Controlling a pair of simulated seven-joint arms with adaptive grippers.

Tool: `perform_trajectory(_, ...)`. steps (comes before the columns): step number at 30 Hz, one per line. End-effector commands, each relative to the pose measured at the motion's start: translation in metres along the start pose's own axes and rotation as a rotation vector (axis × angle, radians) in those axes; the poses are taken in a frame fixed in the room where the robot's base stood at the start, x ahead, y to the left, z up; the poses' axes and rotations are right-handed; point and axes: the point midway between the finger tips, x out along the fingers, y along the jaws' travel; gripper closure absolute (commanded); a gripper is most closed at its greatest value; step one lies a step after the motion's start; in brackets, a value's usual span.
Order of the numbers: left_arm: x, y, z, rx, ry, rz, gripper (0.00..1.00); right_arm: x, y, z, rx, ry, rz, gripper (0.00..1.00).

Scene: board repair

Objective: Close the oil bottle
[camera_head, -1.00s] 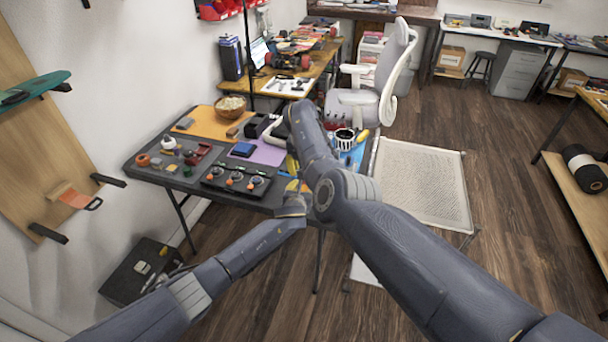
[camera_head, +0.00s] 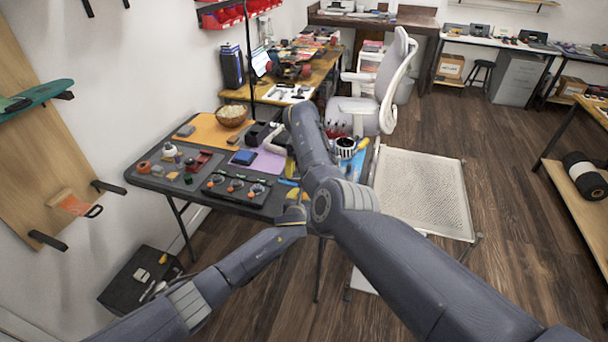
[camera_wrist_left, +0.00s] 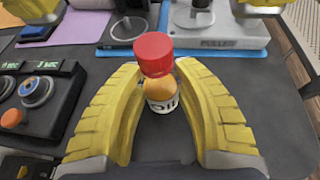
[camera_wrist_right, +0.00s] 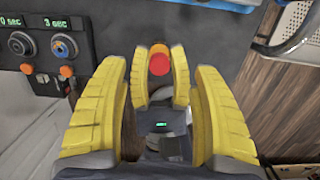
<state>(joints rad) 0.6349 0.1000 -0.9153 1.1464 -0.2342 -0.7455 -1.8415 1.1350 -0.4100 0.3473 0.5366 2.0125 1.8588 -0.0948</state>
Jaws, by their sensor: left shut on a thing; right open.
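The oil bottle (camera_wrist_left: 161,94) is small, with an orange body and a white label, and is in the middle of the left wrist view. A red cap (camera_wrist_left: 153,54) shows at its top; I cannot tell how firmly it is seated. My left gripper (camera_wrist_left: 160,110) is shut on the bottle, one yellow finger on each side. My right gripper (camera_wrist_right: 160,90) is open, its fingers spread wide on either side of the left gripper and the red cap (camera_wrist_right: 159,64). In the head view, my left gripper (camera_head: 292,210) is at the table's front edge and my right arm hides the bottle.
A black panel with dials (camera_head: 237,188) lies left of the grippers on the dark table (camera_head: 150,183). A purple mat (camera_head: 268,162) and a blue tray (camera_wrist_left: 225,58) lie beyond. A white mesh platform (camera_head: 420,195) stands right of the table.

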Motion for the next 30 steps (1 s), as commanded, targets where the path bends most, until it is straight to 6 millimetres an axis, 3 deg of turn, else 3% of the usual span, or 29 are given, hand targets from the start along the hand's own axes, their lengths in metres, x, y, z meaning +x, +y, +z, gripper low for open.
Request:
perform_trajectory(8,0.000,0.001,-0.003,0.001,0.005,0.002,1.00,-0.010,-0.001,0.001,0.002,-0.002,-0.001,0.34)
perform_trajectory(24,0.000,0.001,-0.003,0.001,0.005,0.002,1.00,-0.095,0.000,0.001,0.001,-0.004,0.001,0.34)
perform_trajectory(30,0.000,0.001,-0.003,0.001,0.004,0.002,1.00,-0.113,0.000,0.000,0.000,-0.001,0.000,0.34)
